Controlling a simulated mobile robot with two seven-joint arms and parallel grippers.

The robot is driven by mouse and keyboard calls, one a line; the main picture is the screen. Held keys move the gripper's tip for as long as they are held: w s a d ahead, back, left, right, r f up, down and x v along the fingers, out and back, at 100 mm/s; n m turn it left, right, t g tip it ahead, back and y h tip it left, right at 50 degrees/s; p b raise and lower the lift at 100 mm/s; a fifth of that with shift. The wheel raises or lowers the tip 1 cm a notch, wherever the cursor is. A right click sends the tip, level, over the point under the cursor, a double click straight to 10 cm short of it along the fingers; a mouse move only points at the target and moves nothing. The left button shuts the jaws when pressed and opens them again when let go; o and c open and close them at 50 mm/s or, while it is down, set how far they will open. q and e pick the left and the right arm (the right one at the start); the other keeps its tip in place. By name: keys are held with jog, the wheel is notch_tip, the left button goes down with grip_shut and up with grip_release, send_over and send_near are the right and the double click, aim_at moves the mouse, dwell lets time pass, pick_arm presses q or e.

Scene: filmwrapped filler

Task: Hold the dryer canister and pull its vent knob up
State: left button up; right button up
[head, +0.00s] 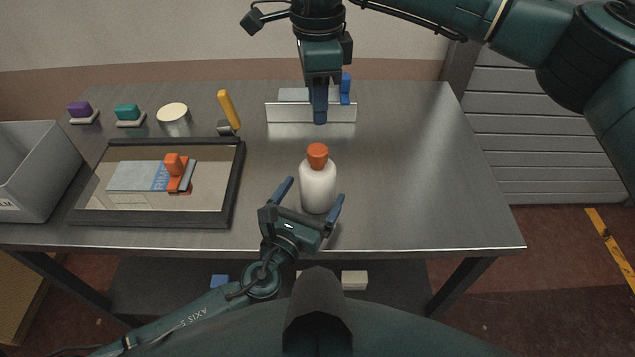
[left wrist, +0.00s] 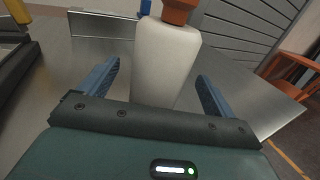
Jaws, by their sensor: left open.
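The dryer canister (head: 318,188) is a white bottle standing upright near the table's front edge. Its orange vent knob (head: 317,154) sits on top. In the left wrist view the canister (left wrist: 165,60) stands between the finger lines, and the knob (left wrist: 179,10) is cut by the top edge. My left gripper (head: 310,200) is open, with one blue finger on each side of the canister's lower body. In the left wrist view there is a gap between each finger and the canister. My right gripper (head: 320,112) hangs pointing down behind the canister, apart from it; its finger opening is unclear.
A black-framed tray (head: 238,185) holding an orange-handled tool lies left. A yellow-handled tool (head: 228,108), a cream-topped jar (head: 174,118) and a grey bin (head: 35,180) are farther left. The table's right side is clear.

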pick_arm(q)
jog(key=shift+x, duration=1.95)
